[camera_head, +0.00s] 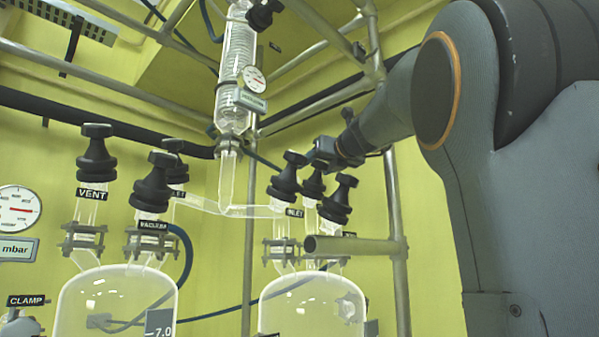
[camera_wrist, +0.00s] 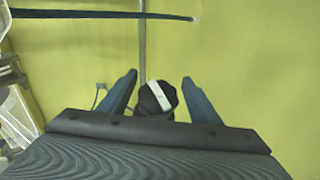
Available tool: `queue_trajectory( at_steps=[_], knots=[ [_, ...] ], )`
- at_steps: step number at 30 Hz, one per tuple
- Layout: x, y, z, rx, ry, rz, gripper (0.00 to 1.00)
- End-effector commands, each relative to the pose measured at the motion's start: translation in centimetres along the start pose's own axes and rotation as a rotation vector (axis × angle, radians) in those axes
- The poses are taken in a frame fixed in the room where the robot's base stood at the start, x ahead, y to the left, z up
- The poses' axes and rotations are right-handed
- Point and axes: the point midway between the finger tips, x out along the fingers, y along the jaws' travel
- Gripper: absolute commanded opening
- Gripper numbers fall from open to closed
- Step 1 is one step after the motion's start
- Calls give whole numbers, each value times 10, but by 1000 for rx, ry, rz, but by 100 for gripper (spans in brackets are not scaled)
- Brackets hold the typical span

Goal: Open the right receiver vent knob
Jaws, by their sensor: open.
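The right receiver (camera_head: 312,305) is a clear glass vessel with several black knobs on its necks. Its left knob (camera_head: 286,180) stands above an INLET label. A rear knob (camera_head: 313,184) and a front-right knob (camera_head: 339,200) stand beside it. I cannot read which one is labelled vent. My gripper (camera_head: 324,150) is just above and behind these knobs. In the wrist view my gripper (camera_wrist: 158,82) is open, and a black knob with a white bar on top (camera_wrist: 155,97) shows between its two blue fingers, with gaps on both sides. The knob's lower part is hidden by my gripper body.
The left receiver (camera_head: 115,305) has its own black knobs, including a VENT-labelled one (camera_head: 96,155). A metal bar (camera_head: 355,246) crosses in front of the right receiver's necks. A glass condenser (camera_head: 236,75) and frame poles stand close by. A dark horizontal pipe (camera_wrist: 100,14) runs behind.

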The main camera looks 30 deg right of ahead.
Motion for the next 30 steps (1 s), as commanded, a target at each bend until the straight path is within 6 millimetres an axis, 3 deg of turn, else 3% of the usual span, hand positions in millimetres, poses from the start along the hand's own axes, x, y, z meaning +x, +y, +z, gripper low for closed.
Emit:
queue_trajectory(
  at_steps=[4, 12, 14, 20, 21, 30],
  knots=[
    [11, 2, 0, 1, 0, 2, 57],
    [13, 4, 0, 1, 0, 5, 57],
    [13, 4, 0, 1, 0, 5, 51],
    [13, 4, 0, 0, 0, 5, 17],
    [13, 11, -1, -1, 1, 8, 17],
    [13, 7, -2, -27, 0, 56, 16]
  ],
)
